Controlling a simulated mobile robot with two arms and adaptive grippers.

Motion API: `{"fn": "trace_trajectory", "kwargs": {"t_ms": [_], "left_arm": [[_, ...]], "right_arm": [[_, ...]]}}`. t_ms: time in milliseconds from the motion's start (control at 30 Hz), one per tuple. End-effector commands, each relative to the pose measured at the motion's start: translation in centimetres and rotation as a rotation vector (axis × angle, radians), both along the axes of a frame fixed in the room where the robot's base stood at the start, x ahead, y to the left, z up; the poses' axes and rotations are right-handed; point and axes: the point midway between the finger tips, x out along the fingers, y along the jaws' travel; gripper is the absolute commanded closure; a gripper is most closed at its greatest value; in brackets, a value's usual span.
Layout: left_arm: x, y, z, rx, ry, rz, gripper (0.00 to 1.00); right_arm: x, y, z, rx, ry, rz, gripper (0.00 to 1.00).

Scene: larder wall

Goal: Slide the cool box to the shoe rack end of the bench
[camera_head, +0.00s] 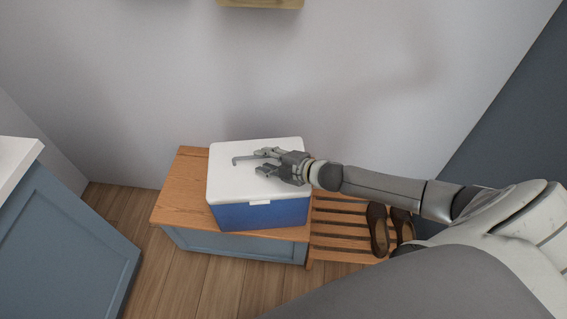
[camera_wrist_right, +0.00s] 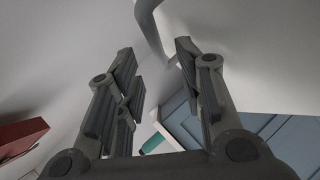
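The cool box (camera_head: 258,217) has a blue body and a white lid, and stands upright on the wooden bench (camera_head: 180,185), at the bench's right part beside the slatted shoe rack (camera_head: 338,228). A grey handle (camera_head: 239,160) shows over the lid. My right gripper (camera_head: 262,161) reaches in from the right over the lid, with its fingers apart beside the handle. In the right wrist view the fingers are spread, and a curved grey bar (camera_wrist_right: 149,22), probably the handle, lies beyond their tips. I cannot tell whether they touch it. My left gripper is not in view.
Brown shoes (camera_head: 378,230) sit on the rack's right part, partly behind my right arm. A blue cabinet (camera_head: 70,255) with a white top stands at the left. Bare bench top lies left of the cool box. A wooden shelf (camera_head: 262,3) is on the wall above.

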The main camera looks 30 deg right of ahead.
Motion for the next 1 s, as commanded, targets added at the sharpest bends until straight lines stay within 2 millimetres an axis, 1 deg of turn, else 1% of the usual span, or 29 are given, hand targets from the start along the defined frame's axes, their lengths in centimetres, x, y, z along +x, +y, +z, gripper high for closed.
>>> {"fn": "trace_trajectory", "kwargs": {"t_ms": [33, 100, 300, 400, 633, 1000], "left_arm": [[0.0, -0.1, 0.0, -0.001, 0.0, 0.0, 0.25], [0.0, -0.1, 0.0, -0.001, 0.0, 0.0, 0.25], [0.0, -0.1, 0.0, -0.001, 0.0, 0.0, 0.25], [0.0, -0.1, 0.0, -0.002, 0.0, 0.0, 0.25], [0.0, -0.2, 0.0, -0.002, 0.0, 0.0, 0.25], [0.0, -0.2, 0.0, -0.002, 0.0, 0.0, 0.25]], "right_arm": [[-1.1, -0.5, 0.2, -0.002, 0.004, 0.0, 0.65], [-2.2, -1.0, 0.9, -0.003, 0.003, 0.002, 0.65], [-4.7, -2.3, 2.1, -0.001, 0.003, 0.0, 0.65], [-5.6, -2.8, 2.5, -0.001, 0.003, -0.001, 0.65], [-6.5, -3.4, 3.2, -0.001, 0.0, 0.0, 0.65], [-6.6, -3.4, 3.2, -0.001, 0.0, 0.0, 0.65]]}}
